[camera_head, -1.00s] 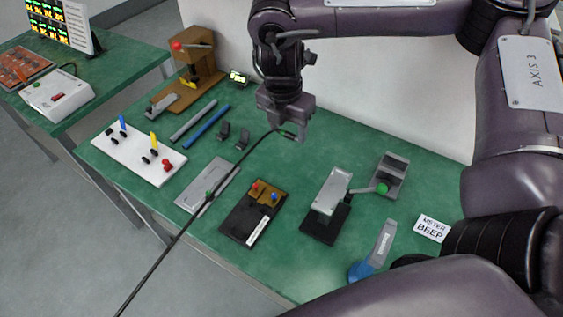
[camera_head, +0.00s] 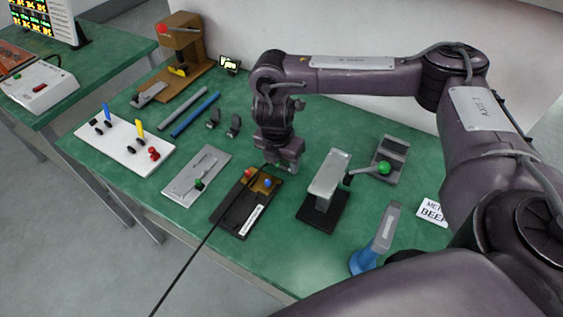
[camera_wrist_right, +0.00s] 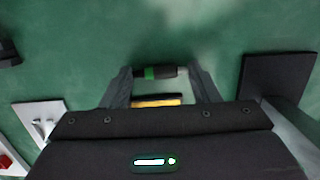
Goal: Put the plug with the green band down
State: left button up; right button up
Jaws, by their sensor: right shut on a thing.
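My right gripper (camera_head: 288,168) is low over the green bench in the head view, just behind the dark board with red and blue knobs (camera_head: 229,216). In the right wrist view, the plug with the green band (camera_wrist_right: 152,72) lies crosswise between the two fingers of the right gripper (camera_wrist_right: 161,72), which is shut on it. The plug is dark with a green band and a lighter end. A thin black cable (camera_head: 205,239) runs from the gripper toward the front in the head view. The plug itself cannot be made out there. My left gripper is not in view.
A grey-topped black fixture (camera_head: 328,175) stands to the right, near a grey holder with a green ball (camera_head: 395,146). A blue-based tool (camera_head: 362,260) is at front right. Green bench surface (camera_head: 290,220) shows between them.

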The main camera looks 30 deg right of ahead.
jog(key=shift+f, duration=0.1)
jog(key=o, duration=1)
jog(key=shift+c, duration=0.2)
